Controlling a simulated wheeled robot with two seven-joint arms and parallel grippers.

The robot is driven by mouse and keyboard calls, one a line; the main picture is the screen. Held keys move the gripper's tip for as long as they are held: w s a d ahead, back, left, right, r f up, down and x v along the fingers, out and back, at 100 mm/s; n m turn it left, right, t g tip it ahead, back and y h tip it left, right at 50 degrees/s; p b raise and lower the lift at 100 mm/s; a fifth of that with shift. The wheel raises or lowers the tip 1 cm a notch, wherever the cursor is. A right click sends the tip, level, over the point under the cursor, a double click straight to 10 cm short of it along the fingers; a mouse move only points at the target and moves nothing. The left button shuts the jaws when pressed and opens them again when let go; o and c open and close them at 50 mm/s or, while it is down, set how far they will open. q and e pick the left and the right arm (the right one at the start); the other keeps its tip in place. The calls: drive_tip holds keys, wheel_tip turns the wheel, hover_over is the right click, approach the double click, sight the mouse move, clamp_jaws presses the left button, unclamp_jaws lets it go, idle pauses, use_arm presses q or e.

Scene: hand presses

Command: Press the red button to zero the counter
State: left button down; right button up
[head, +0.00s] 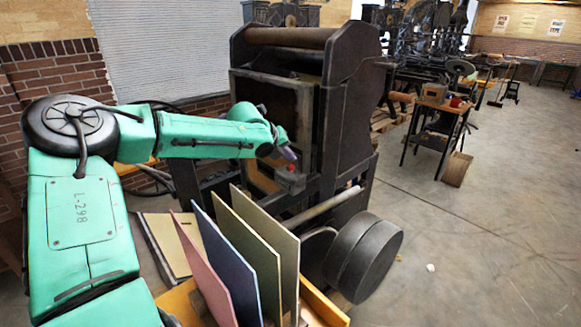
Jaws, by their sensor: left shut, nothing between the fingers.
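The red button (291,168) is a small red spot on the front of a large black press (345,100), low on its dark frame. My left arm reaches in from the left, and my left gripper (288,153) is shut and empty, just above the button in the picture. I cannot tell whether the fingertips touch the button or stay apart from it. The counter's digits cannot be made out. My right gripper is not in view.
Upright coloured boards (235,260) stand in a wooden rack below the gripper. A dark round drum (365,258) sits at the press's lower right. A small side table (440,108) and more machines stand farther back.

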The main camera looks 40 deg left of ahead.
sight(289, 170)
use_arm(q)
drive_tip(key=shift+f, duration=0.1)
idle(0.7)
drive_tip(key=shift+f, duration=0.3)
drive_tip(key=shift+f, duration=0.65)
idle(0.6)
drive_tip(key=shift+r, duration=0.1)
drive_tip(key=shift+r+p, duration=0.95)
drive_tip(key=shift+p, duration=0.6)
wheel_tip(289, 170, up, 5)
drive_tip(key=p, duration=0.6)
drive_tip(key=shift+p, duration=0.4)
